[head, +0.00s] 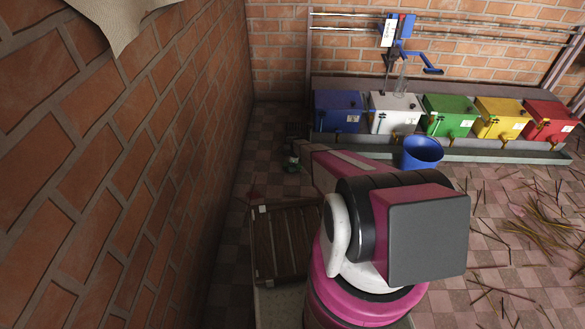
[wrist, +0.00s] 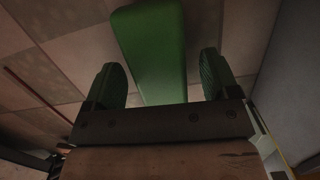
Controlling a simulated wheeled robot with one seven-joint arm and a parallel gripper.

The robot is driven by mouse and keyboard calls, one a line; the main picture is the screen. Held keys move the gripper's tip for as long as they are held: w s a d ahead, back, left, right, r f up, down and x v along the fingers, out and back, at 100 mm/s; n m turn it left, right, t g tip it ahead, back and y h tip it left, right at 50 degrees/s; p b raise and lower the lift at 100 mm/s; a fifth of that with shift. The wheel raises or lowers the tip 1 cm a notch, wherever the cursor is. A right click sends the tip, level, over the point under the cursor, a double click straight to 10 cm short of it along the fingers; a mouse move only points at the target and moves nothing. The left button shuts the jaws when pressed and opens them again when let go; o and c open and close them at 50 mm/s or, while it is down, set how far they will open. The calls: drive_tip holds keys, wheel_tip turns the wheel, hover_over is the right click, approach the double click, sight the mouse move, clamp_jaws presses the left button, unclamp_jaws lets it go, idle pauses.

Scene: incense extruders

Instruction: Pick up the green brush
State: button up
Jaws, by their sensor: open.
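The green brush (wrist: 152,45) shows in the wrist view as a long, smooth green piece. It runs from the top edge down between the fingers of my gripper (wrist: 162,68). My gripper is open, with one dark ribbed finger on each side of the brush and a visible gap on both sides. The brush's lower end is hidden behind the gripper's crossbar. I cannot tell how far the fingertips are from it in depth. In the head view, my arm covers much of the middle, and I cannot clearly make out the brush or the gripper.
A brick wall (head: 120,150) stands close on the left. A slatted wooden pallet (head: 287,240) lies beside my arm. A blue bucket (head: 422,152) stands before a row of coloured boxes, including a green box (head: 450,110). Thin sticks (head: 545,215) litter the tiled floor at right.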

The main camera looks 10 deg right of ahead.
drive_tip(key=c, duration=1.1)
drive_tip(key=shift+o, duration=0.2)
drive_tip(key=shift+r, duration=0.15)
drive_tip(key=shift+r, duration=0.55)
drive_tip(key=r, duration=0.3)
drive_tip(key=shift+s+a+r, duration=0.25)
drive_tip(key=shift+s+a, duration=0.1)
drive_tip(key=shift+s, duration=0.05)
drive_tip(key=s+a+r, duration=0.6)
drive_tip(key=a, duration=0.2)
drive_tip(key=shift+s+a, duration=0.2)
drive_tip(key=shift+s, duration=0.1)
drive_tip(key=shift+r, duration=0.1)
